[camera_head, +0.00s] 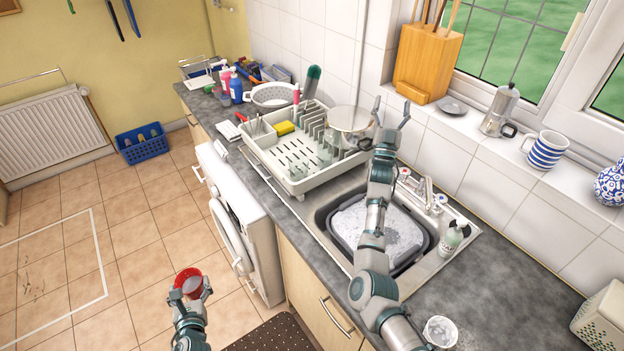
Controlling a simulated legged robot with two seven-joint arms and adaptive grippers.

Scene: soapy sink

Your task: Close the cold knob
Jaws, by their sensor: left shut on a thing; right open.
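The tap (426,188) stands at the back of the sink, with one knob (404,173) at its left and another (440,200) at its right. My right forearm crosses the sink in front of the tap's left side. My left gripper (190,290) is shut on a red cup (189,279) over the floor.
The sink (324,215) holds a grey basin (430,243) of soapy water. A dish rack (268,160) with a pot (349,124) stands to the left. A soap bottle (453,239) stands right of the tap. A glass (440,331) is near my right arm.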

